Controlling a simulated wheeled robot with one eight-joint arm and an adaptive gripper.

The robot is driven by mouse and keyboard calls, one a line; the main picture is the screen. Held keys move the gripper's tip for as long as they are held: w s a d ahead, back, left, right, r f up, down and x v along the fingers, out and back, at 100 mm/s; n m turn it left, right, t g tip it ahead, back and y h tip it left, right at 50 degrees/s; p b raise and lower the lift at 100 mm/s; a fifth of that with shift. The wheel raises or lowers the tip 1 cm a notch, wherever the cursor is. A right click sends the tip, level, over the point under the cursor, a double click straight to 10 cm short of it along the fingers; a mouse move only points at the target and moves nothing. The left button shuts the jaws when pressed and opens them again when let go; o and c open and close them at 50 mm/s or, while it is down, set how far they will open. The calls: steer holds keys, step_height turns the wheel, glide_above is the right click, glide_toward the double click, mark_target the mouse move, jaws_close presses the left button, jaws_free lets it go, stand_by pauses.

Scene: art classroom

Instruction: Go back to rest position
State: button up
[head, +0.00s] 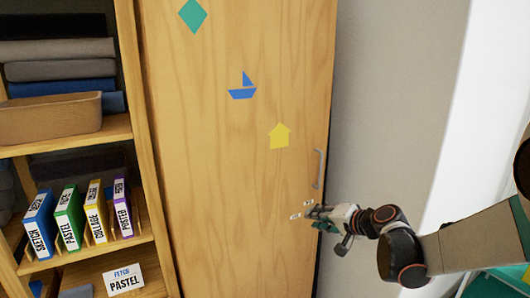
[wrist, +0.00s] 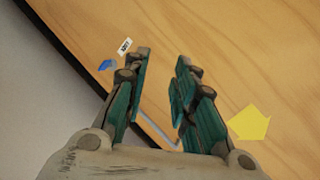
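My gripper (head: 312,212) is in front of the lower right part of a wooden cabinet door (head: 235,190), just below its metal handle (head: 319,168). In the wrist view my gripper (wrist: 163,58) has its two teal-padded fingers apart, with nothing between the tips but the door's wood behind. Part of the grey handle (wrist: 158,132) shows behind and between the fingers. I cannot tell the exact gap to the door. My arm reaches in from the right in the head view.
Open shelves (head: 85,255) on the left hold folded cloths, a brown bin (head: 50,117), several coloured boxes and a "FETCH PASTEL" card (head: 123,279). The door bears a green diamond (head: 193,15), a blue boat (head: 242,87) and a yellow house (head: 280,136). A grey wall (head: 390,90) stands right of the door.

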steer(key=s+r+n+g+h, duration=0.2)
steer(key=s+r+n+h, duration=0.15)
steer(key=s, duration=1.45)
steer(key=s+d+f+n+g+h, duration=0.1)
steer(key=s+d, duration=0.1)
steer(key=s, duration=0.5)
steer(key=s+d+f+n+h, duration=0.1)
steer(key=s+d+h, duration=0.1)
steer(key=s, duration=0.6)
steer(key=shift+s+n+g, duration=0.25)
steer(key=shift+n+g, duration=0.1)
steer(key=shift+g, duration=0.05)
steer(key=shift+h, duration=0.25)
